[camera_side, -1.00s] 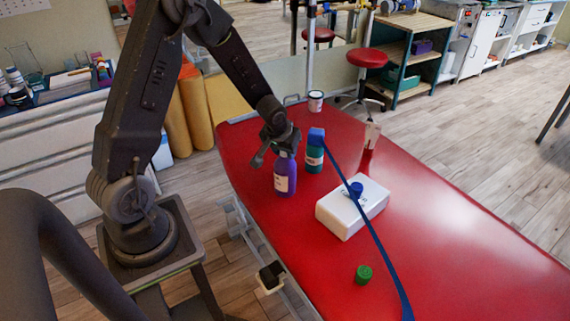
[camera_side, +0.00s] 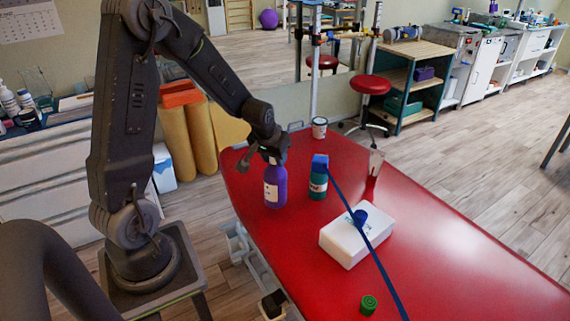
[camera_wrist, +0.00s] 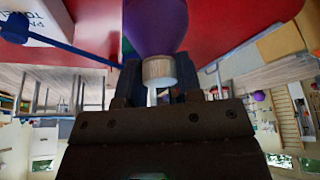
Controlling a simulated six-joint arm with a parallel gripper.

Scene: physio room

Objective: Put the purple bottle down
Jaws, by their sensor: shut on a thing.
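The purple bottle (camera_side: 275,187), with a white label, is upright at the left side of the red table (camera_side: 440,235). My gripper (camera_side: 270,153) is above it and shut on its neck end. In the wrist view, my gripper (camera_wrist: 158,82) has its fingers on both sides of the pale cap, below the purple body (camera_wrist: 156,25). I cannot tell whether the bottle's base touches the table or is slightly above it.
A teal bottle (camera_side: 317,187) with a blue top stands close to its right. A white tub (camera_side: 319,128), a clear tumbler (camera_side: 375,162) and a green cap (camera_side: 368,305) are also on the table.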

